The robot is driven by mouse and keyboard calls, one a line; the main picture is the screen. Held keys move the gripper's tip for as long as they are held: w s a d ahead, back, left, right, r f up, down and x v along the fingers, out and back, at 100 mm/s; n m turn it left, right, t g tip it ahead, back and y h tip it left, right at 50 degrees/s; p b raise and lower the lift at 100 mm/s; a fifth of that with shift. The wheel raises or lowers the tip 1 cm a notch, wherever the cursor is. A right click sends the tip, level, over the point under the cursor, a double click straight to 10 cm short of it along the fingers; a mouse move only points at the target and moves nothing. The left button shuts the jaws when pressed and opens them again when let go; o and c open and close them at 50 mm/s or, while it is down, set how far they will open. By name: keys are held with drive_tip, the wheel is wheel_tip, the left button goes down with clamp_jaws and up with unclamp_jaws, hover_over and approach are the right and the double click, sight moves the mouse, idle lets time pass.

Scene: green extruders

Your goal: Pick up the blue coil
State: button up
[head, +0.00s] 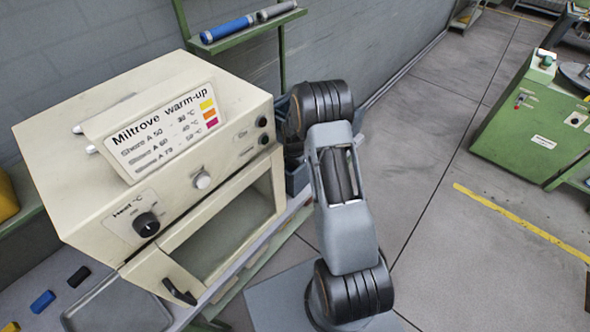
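A small blue piece (43,301), which looks like the blue coil, lies on the grey bench top at the lower left, in front of the cream oven. It is too small to make out any windings. A black piece (79,276) lies just behind it to the right, and a yellow piece (11,326) is cut by the bottom left corner. My arm rises on the right of the oven and bends behind its right side. My gripper is not visible. Nothing visible touches the blue piece.
The cream oven (205,208), with a sign on top, stands between my arm and the small pieces. A grey tray (120,308) lies right of the blue piece. A green shelf (255,30) holds a blue tube (227,29). A green machine (530,125) stands right; the middle floor is clear.

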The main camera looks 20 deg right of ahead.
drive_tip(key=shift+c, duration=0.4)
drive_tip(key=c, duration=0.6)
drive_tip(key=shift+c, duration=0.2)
